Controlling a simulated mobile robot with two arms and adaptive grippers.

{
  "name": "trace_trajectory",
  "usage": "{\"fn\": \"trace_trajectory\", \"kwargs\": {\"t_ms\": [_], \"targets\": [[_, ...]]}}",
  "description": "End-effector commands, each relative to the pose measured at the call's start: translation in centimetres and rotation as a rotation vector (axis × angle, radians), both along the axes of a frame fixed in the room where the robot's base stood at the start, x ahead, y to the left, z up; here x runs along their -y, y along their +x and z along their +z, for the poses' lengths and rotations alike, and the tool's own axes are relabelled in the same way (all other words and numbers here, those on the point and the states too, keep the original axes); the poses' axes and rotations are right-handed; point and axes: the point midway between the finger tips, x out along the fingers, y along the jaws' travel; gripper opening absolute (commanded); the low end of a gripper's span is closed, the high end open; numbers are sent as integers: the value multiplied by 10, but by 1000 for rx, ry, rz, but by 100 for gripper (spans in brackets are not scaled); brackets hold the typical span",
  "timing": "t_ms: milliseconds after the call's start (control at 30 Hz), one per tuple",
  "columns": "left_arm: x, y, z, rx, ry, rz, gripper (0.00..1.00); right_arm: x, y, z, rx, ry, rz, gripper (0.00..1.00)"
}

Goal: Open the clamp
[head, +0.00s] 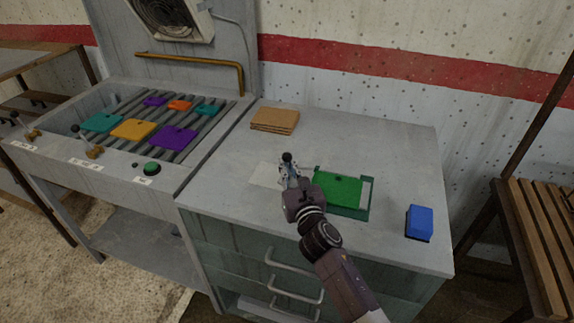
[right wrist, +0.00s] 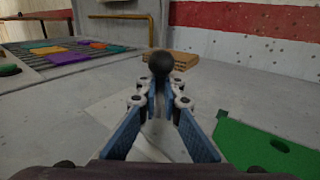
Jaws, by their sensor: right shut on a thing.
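My right gripper (head: 290,172) reaches over the grey worktop, to the left of a green plate (head: 338,189) lying in a teal frame (head: 363,209). It is shut on a thin upright handle topped by a black ball knob (head: 287,157). In the right wrist view, the knob (right wrist: 161,63) stands just beyond and above the fingertips (right wrist: 161,102), with the stem between them. This handle looks like the clamp's lever; its base is hidden by my gripper. The green plate (right wrist: 265,150) is at the lower right there. My left gripper is not in view.
A brown stack (head: 274,120) lies at the back of the worktop and a blue block (head: 419,222) at the right. A pale sheet (head: 265,174) lies left of my gripper. A rack with coloured plates (head: 134,129) and knobbed levers stands left. The worktop's front left is clear.

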Motion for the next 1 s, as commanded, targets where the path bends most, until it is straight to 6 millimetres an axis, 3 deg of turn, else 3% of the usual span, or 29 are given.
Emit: {"fn": "trace_trajectory", "kwargs": {"t_ms": [333,700,1000], "targets": [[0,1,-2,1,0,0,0,-3,1,-1,0,0,1,0],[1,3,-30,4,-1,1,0,-56,18,-2,1,-1,3,0],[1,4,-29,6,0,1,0,-57,19,-1,-2,-2,-1,0]]}}
